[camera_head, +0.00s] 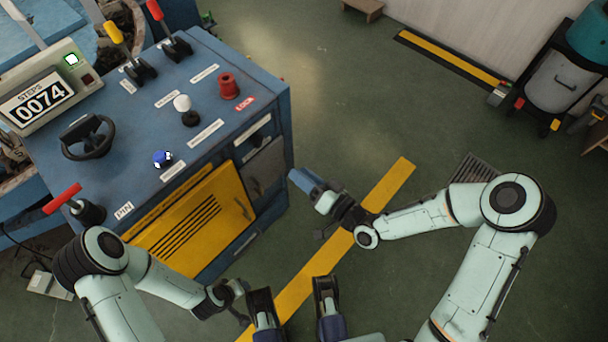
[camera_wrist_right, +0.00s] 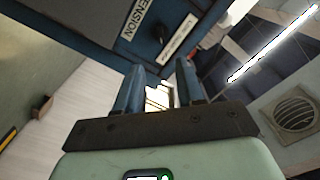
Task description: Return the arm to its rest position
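My right gripper (camera_head: 306,184) hangs in the air just right of the blue control cabinet (camera_head: 285,130), pointing toward it. In the right wrist view its two blue fingers (camera_wrist_right: 160,72) stand apart with nothing between them, so it is open and empty. My right arm is bent, with its elbow far out to the right. My left arm comes in from the left in front of the cabinet. Its gripper end (camera_head: 238,290) is low in the head view, and its fingers cannot be made out clearly.
The cabinet top carries a red-handled lever (camera_head: 62,198), a black handwheel (camera_head: 88,137), a blue button (camera_head: 162,158), a white knob (camera_head: 182,103), a red knob (camera_head: 229,86) and a "0074" counter (camera_head: 42,101). A yellow door (camera_head: 190,220) faces me. Green floor at the right is mostly clear.

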